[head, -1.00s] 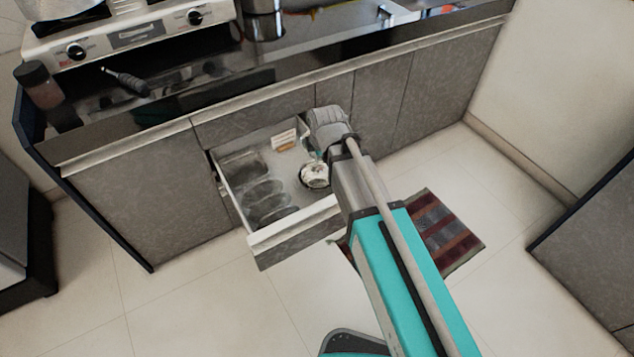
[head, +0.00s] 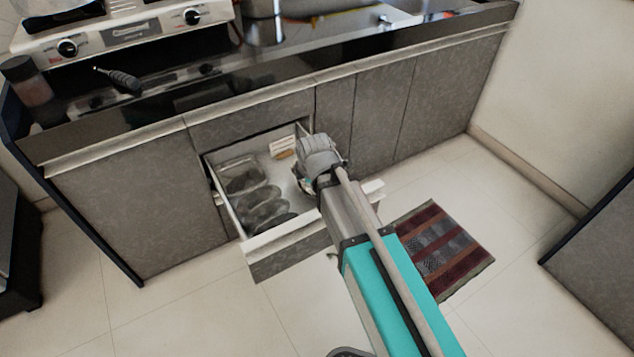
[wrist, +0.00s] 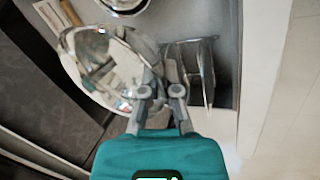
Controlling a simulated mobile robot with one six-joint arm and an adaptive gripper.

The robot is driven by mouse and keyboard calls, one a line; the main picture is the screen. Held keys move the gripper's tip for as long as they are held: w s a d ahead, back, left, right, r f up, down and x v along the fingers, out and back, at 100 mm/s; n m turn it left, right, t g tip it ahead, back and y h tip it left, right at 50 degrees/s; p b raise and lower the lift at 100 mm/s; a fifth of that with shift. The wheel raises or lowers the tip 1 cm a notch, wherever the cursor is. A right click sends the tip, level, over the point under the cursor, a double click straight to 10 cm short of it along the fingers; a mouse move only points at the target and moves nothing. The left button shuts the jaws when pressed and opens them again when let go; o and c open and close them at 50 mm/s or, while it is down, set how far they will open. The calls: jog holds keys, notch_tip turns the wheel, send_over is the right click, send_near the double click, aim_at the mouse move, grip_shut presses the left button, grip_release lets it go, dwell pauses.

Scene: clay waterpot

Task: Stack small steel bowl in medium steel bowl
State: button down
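A shiny steel bowl (wrist: 103,66), which I take to be the small one, is large and near in the wrist view, tilted, its rim reaching between my fingers. My gripper (wrist: 161,78) appears shut on that rim; the exact contact is partly hidden. A second steel bowl (wrist: 124,4), likely the medium one, is cut off at the top of the wrist view, apart from the near bowl. In the head view my gripper (head: 309,184) is over the right part of the open drawer (head: 290,240) and hides most of what is beneath it.
Several dark clear containers (head: 262,200) fill the drawer's left side. A small packet (head: 283,147) lies at the back. Metal, rack-like items (wrist: 190,60) stand right of my fingers in the wrist view. The counter front (head: 250,98) is above the drawer; a striped mat (head: 440,250) lies on the floor.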

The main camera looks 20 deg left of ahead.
jog(key=w+d+f+b, duration=0.1)
jog(key=w+f+b, duration=0.8)
jog(key=w, duration=0.4)
jog(key=shift+w, duration=0.1)
jog(key=shift+f, duration=0.1)
dwell(0.3)
jog(key=shift+d+b+x, duration=0.15)
jog(key=shift+b+x, duration=0.85)
jog(key=shift+d+b+x, duration=0.2)
jog(key=shift+b+x, duration=0.75)
jog(key=shift+b, duration=0.05)
jog(key=shift+f+b, duration=0.55)
jog(key=shift+f, duration=0.1)
